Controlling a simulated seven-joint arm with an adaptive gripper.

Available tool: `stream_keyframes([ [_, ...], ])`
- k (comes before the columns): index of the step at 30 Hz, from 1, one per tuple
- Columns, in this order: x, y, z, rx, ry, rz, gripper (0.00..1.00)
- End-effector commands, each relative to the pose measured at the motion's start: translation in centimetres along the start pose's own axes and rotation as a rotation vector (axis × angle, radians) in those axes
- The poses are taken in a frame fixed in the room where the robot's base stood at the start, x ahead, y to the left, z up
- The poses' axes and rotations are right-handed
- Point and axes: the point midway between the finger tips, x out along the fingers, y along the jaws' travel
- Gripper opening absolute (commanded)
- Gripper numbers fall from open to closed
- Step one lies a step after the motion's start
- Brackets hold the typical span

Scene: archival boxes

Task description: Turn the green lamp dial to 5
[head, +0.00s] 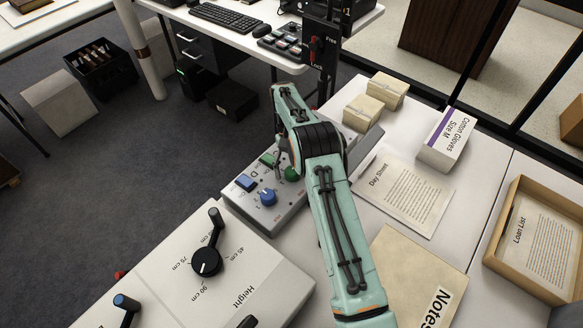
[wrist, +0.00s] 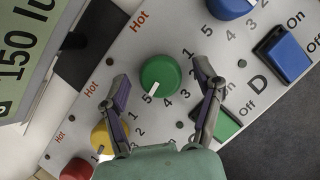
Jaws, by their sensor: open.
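The green dial (wrist: 160,75) is a round knob on the light grey panel, ringed by printed numbers. A pale mark shows at its lower edge, close to the printed 5. My gripper (wrist: 161,72) is open above the panel, with one finger to each side of the dial. I cannot tell whether either finger touches it. In the head view the green dial (head: 291,174) shows beside my arm on the control box (head: 292,212). My arm hides part of that box and most of the gripper there.
A blue dial (wrist: 232,8), a blue switch (wrist: 283,55) and a green switch (wrist: 228,125) sit near the green dial. A yellow dial (wrist: 104,136) and a red dial (wrist: 76,169) lie the other way. A height panel (head: 190,275) stands in front of the box.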

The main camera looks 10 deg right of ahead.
Motion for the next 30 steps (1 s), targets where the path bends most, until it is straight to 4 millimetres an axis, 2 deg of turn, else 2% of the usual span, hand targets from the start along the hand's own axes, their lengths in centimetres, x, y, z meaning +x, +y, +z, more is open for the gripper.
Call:
stream_keyframes([
  [5, -1.0, 0.0, -0.1, -0.001, 0.003, 0.000, 0.66],
  [12, -5.2, 0.0, -0.1, 0.000, 0.006, 0.001, 0.66],
  [15, -6.0, 0.0, -0.2, -0.001, 0.003, -0.001, 0.66],
  [21, -7.2, 0.0, -0.1, 0.001, 0.001, -0.001, 0.66],
  [30, -7.5, 0.0, 0.0, 0.001, -0.001, 0.000, 0.66],
])
